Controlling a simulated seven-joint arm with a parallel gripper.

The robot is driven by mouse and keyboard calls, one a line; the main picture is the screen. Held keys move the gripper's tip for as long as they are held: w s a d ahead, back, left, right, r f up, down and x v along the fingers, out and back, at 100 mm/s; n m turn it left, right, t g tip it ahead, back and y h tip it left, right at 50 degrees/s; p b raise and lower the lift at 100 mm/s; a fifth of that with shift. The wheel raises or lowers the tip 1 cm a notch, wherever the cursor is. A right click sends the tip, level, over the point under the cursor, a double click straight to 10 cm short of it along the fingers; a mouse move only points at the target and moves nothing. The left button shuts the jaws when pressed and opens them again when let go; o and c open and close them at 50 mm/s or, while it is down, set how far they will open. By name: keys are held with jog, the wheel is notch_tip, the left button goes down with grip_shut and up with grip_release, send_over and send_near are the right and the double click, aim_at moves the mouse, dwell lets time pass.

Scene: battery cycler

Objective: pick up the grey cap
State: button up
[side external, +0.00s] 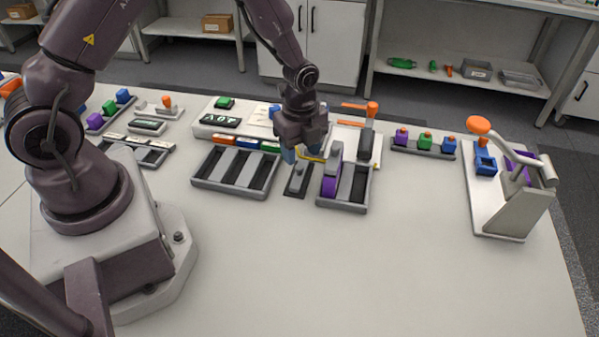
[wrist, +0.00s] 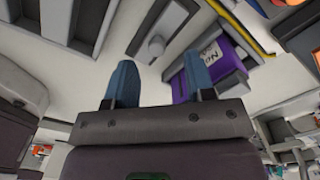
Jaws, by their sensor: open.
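A grey cap-like piece (side external: 334,157) sits at the top of a purple block (side external: 329,187) in the left bay of the right rack. I cannot tell for sure which grey piece is the cap. My gripper (side external: 303,153) is open and empty, above and left of the purple block. In the wrist view its blue fingers (wrist: 152,76) are spread apart. The purple block (wrist: 203,68) with lettering lies beyond the right finger. A small grey knob (wrist: 156,46) on a grey plate shows beyond the gap.
A grey rack (side external: 236,173) with empty bays stands on the left. A dark plate with a grey post (side external: 297,180) lies between the racks. A lever press (side external: 510,190) stands at right. The front of the table (side external: 400,270) is clear.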

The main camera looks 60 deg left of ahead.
aim_at(299, 166)
jog(key=f, duration=0.4)
jog(key=shift+s+f, duration=0.1)
jog(key=shift+s, duration=0.1)
grip_shut()
